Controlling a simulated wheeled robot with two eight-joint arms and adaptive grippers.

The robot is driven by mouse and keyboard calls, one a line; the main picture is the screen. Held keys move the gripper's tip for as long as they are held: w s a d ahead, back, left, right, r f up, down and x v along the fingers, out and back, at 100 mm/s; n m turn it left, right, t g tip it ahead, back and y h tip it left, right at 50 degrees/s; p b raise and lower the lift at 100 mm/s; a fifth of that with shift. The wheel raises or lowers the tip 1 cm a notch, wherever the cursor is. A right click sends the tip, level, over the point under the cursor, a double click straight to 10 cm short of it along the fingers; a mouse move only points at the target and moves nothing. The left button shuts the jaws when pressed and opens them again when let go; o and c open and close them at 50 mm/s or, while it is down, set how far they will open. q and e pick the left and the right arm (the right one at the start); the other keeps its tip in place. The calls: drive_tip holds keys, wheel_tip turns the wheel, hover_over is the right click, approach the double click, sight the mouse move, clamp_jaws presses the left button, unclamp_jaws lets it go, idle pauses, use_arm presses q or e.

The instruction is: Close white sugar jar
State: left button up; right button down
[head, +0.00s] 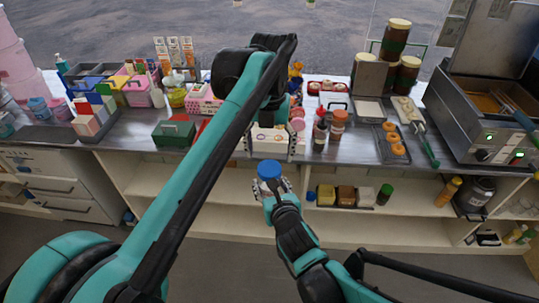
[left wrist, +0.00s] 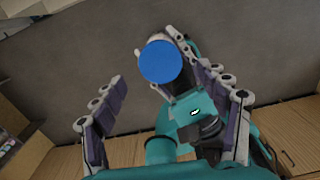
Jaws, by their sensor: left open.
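A round blue lid (head: 269,169) sits at the top of my right gripper (head: 271,186), in front of the counter. The right fingers stand on either side below it and appear closed on the jar under the lid. The jar's body is mostly hidden, so its white sugar cannot be made out. The blue lid (left wrist: 160,62) also shows from above in the left wrist view, flat and round. My left gripper (head: 272,150) hangs just above and beyond the lid, fingers spread and empty. In the left wrist view its open fingers (left wrist: 168,88) frame the lid without visible contact.
Several small containers, including a white one (head: 365,196) and a green-topped one (head: 384,194), stand on the shelf below the counter. A green box (head: 174,133) and bottles (head: 338,125) crowd the counter. A metal cooker (head: 490,115) stands at right.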

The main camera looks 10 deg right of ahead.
use_arm(q)
drive_tip(key=n, duration=0.6)
drive_tip(key=shift+r, duration=0.25)
drive_tip(key=n, duration=0.5)
drive_tip(key=shift+r, duration=0.15)
drive_tip(key=n, duration=0.4)
drive_tip(key=shift+r+n, duration=0.2)
drive_tip(key=shift+n, duration=0.2)
drive_tip(key=n, duration=0.5)
drive_tip(key=shift+r, duration=0.2)
drive_tip(key=n, duration=0.4)
drive_tip(key=shift+r+n, duration=0.2)
drive_tip(key=shift+n, duration=0.2)
drive_tip(key=n, duration=0.4)
drive_tip(key=shift+r+n, duration=0.15)
drive_tip(key=shift+n, duration=0.15)
drive_tip(key=n, duration=0.4)
drive_tip(key=shift+r+n, duration=0.2)
drive_tip(key=shift+n, duration=0.2)
drive_tip(key=n, duration=0.6)
drive_tip(key=shift+r, duration=0.2)
